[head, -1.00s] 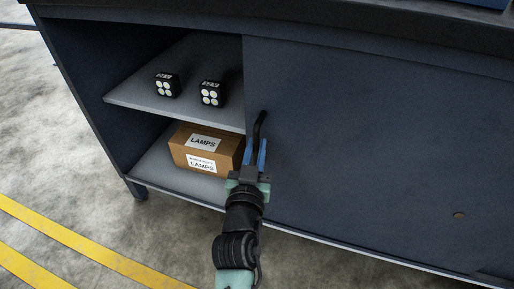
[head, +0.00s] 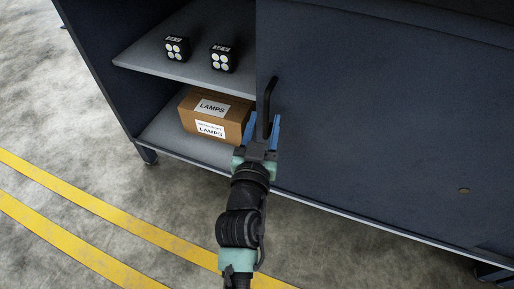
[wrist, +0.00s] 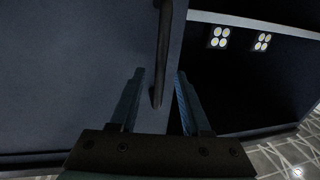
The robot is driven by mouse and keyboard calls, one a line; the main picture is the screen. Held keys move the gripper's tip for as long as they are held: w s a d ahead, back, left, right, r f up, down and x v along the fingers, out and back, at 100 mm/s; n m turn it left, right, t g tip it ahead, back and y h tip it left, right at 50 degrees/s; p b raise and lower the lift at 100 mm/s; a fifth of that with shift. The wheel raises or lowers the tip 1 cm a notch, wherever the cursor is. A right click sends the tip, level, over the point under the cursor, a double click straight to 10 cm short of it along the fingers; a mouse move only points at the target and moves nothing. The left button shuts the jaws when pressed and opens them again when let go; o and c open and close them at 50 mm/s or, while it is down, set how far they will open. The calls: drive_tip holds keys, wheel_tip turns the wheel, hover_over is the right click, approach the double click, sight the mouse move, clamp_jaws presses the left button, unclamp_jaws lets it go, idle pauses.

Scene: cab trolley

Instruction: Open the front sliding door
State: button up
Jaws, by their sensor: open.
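The front sliding door (head: 370,130) is a dark blue panel covering the right part of the cabinet front. The left bay stands open, with the door's left edge beside the lamps. A black bar handle (head: 274,92) stands upright near that edge; it also shows in the wrist view (wrist: 163,50). My gripper (head: 263,118) is open at the handle's lower end. In the wrist view the handle's lower part appears between the two blue fingers of my gripper (wrist: 159,72), with gaps visible on both sides. Exact depth is hard to tell.
Two lamps (head: 176,49) (head: 222,58) stand on the upper shelf (head: 150,59). A cardboard box (head: 236,121) marked LAMPS sits on the lower shelf (head: 165,130). The concrete floor (head: 60,110) with yellow lines is clear at left.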

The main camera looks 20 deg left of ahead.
drive_tip(key=s+d+p, duration=0.1)
drive_tip(key=s, duration=0.9)
drive_tip(key=shift+d, duration=0.3)
drive_tip(key=w+d+r+m+t+h+p, duration=0.1)
drive_tip(key=d+r+t+p, duration=0.15)
drive_tip(key=r, duration=0.95)
drive_tip(key=w+d+r+m+t+h+p, duration=0.1)
drive_tip(key=w+d+r+p, duration=0.15)
drive_tip(key=r, duration=0.95)
drive_tip(key=w+d+r+m+t+h+p, duration=0.15)
drive_tip(key=d+r, duration=0.25)
drive_tip(key=r, duration=0.9)
drive_tip(key=s+d+r+n+t+p, duration=0.15)
drive_tip(key=s+r, duration=0.35)
drive_tip(key=r, duration=0.6)
drive_tip(key=s+d+r+t+p, duration=0.1)
drive_tip(key=s+r+t+p, duration=0.3)
drive_tip(key=r, duration=0.7)
wheel_tip(320, 180, up, 36)
drive_tip(key=p, duration=3.5)
drive_tip(key=shift+s+g+y+p, duration=0.2)
drive_tip(key=shift+g+y+p, duration=0.15)
drive_tip(key=shift+g, duration=0.1)
